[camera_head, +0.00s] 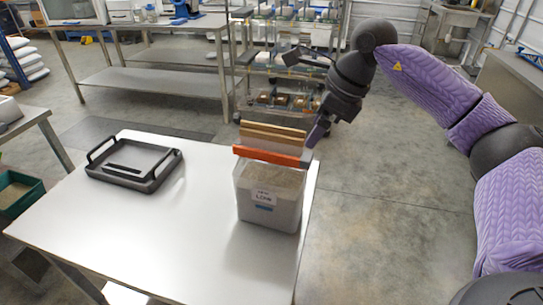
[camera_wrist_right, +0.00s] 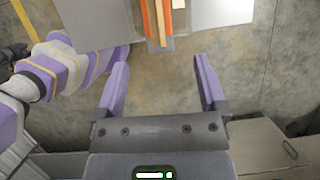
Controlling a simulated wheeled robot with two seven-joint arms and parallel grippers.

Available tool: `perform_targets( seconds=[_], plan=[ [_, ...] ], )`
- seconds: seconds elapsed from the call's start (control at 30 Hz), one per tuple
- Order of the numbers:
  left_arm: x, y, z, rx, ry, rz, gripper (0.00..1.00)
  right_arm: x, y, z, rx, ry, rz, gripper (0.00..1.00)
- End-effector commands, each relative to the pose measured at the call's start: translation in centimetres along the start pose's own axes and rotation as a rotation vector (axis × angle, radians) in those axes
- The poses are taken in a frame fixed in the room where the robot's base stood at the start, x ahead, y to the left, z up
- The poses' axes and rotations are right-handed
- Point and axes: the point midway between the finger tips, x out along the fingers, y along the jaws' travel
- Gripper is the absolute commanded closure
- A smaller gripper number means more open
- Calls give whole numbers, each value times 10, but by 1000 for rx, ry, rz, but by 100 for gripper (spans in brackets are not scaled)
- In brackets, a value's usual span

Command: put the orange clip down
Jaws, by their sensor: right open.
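The orange clip (camera_head: 262,155) is a long bar lying across the top of a clear bin (camera_head: 270,205) on the white table. It also shows at the top of the right wrist view (camera_wrist_right: 146,18), partly cut off by the frame. My right gripper (camera_head: 317,136) is at the right end of the clip, above the table's right edge. In the right wrist view its purple fingers (camera_wrist_right: 161,70) are spread wide with nothing between them, and the clip's end shows beyond the tips. My left gripper is not in view.
Wooden strips (camera_head: 273,130) stand behind the clip at the bin. A black tray (camera_head: 134,161) sits at the table's left. The white table (camera_head: 165,228) is bare in its middle and front. A steel shelf rack (camera_head: 285,60) stands behind, with open floor at right.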

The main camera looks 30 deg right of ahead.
Motion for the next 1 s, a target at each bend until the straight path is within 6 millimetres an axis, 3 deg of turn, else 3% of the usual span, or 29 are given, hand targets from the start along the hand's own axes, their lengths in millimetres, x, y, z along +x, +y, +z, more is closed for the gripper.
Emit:
perform_targets(
  seconds=[0.1,0.3,0.57,1.0],
  plan=[
    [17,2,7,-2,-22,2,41,34,1,-6,0,4,4,9],
    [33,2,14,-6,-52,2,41,69,2,-12,0,0,5,9],
    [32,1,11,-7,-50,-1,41,71,2,-11,0,-4,2,9],
    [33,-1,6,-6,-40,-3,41,71,2,-10,-1,-4,3,100]
  ],
)
